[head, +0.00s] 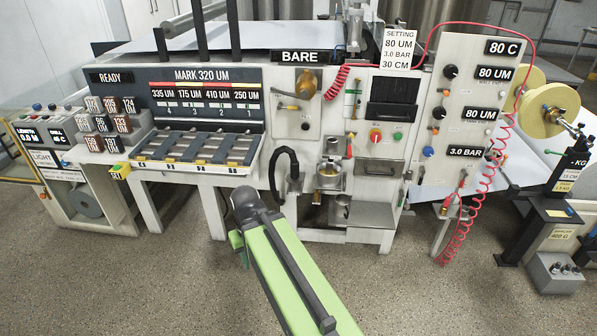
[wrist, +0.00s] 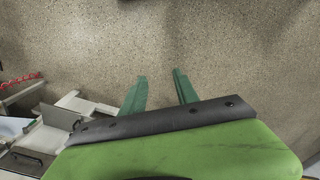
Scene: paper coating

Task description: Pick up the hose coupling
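I cannot pick out the hose coupling for certain. A red coiled hose (head: 468,228) hangs at the right of the machine in the head view. Small red-and-brass fittings (head: 449,202) show beside it, too small to tell apart. A black hose (head: 283,160) curves down the machine's front at the middle. My gripper (head: 238,243) is in front of the machine, low over the floor, well left of the red hose and mostly hidden by my arm. In the wrist view my gripper (wrist: 159,76) has two green fingers spread apart, with only floor between them.
The coating machine's control panel (head: 470,110) stands at the right, with cream rolls (head: 552,108) beyond it. A slotted rack (head: 195,148) juts out at the left. A black weighing stand (head: 565,190) is at far right. The speckled floor (head: 440,300) in front is clear.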

